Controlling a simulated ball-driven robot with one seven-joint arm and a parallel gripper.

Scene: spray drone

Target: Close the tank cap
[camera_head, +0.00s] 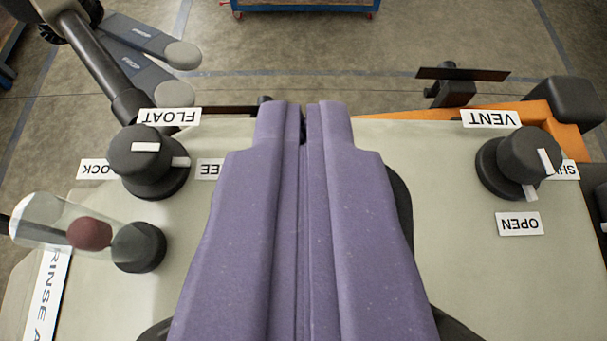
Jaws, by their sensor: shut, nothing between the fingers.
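My gripper (303,110) fills the middle of the camera view. Its two purple fingers are shut together with only a thin seam between them, and they hold nothing. It reaches over a pale panel (455,240). I cannot make out the tank cap for certain. A dark rounded edge (398,195) shows just right of the fingers, mostly hidden behind them; I cannot tell whether it is the cap. The panel's middle is hidden by my gripper.
A black FLOAT knob (133,155) is left and a black VENT knob (522,155) right, labelled OPEN (519,223) below. A red button (90,233) under a clear cover (45,215) sits lower left. An orange part (540,112) lies behind. A blue cart (305,6) stands far back.

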